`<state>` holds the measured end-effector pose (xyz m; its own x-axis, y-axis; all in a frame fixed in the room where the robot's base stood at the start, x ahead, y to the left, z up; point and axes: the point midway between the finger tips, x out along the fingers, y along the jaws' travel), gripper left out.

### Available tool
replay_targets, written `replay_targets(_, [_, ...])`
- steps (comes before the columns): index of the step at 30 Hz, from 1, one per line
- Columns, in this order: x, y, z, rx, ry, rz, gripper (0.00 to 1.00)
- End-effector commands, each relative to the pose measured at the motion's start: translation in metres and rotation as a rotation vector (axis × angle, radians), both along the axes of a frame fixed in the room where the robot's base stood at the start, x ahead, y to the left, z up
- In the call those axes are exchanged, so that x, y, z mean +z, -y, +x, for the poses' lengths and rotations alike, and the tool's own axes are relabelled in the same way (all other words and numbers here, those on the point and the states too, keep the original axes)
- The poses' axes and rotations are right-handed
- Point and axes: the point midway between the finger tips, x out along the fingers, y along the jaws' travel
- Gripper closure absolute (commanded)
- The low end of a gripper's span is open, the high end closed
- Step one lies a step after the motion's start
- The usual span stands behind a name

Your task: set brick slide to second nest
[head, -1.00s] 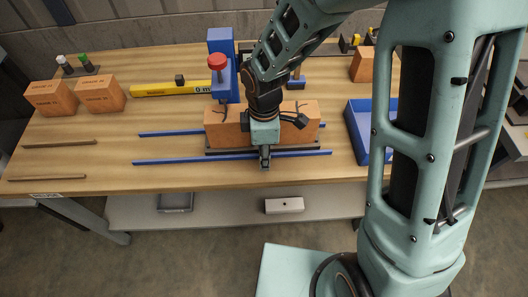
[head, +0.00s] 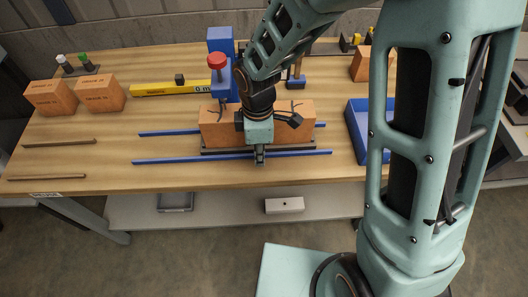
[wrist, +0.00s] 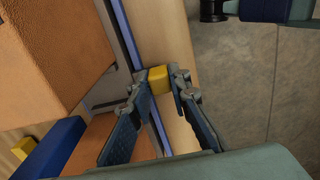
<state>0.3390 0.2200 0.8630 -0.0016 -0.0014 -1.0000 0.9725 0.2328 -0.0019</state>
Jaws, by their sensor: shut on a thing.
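The brick slide (head: 222,152) is a dark flat carriage lying across two blue rails on the wooden table. A large orange brick (head: 217,124) rides on it, with the blue rails running left beyond it. My gripper (head: 260,157) is at the slide's front side, near the front rail (head: 165,160). In the wrist view my fingers (wrist: 160,80) are shut on a small yellow handle (wrist: 158,80), beside the rail (wrist: 126,35). The orange brick also shows at upper left there. My gripper hides part of the brick's front. I cannot make out the second nest.
A blue stand with a red knob (head: 217,60) rises behind the brick. A yellow level (head: 165,88) and two orange bricks (head: 100,93) lie at left. A blue tray (head: 357,122) is at right, near my arm. The rails are clear to the left.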

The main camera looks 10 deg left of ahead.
Motion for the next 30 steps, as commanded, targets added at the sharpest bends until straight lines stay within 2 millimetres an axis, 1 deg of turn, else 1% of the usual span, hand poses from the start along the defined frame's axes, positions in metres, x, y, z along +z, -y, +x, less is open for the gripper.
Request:
replay_targets(1, [-0.001, -0.011, -0.002, 0.007, 0.002, 0.005, 1.0])
replay_targets(5, [-0.001, -0.036, -0.008, 0.008, 0.003, 0.006, 1.0])
replay_targets(12, [-0.001, -0.092, -0.022, 0.008, 0.002, 0.007, 1.0])
replay_targets(18, [-0.001, -0.131, -0.031, 0.004, 0.002, 0.007, 1.0])
replay_targets(24, [0.0, -0.156, -0.038, 0.004, 0.002, 0.006, 1.0])
replay_targets(30, [0.001, -0.166, -0.04, 0.003, 0.001, 0.004, 1.0])
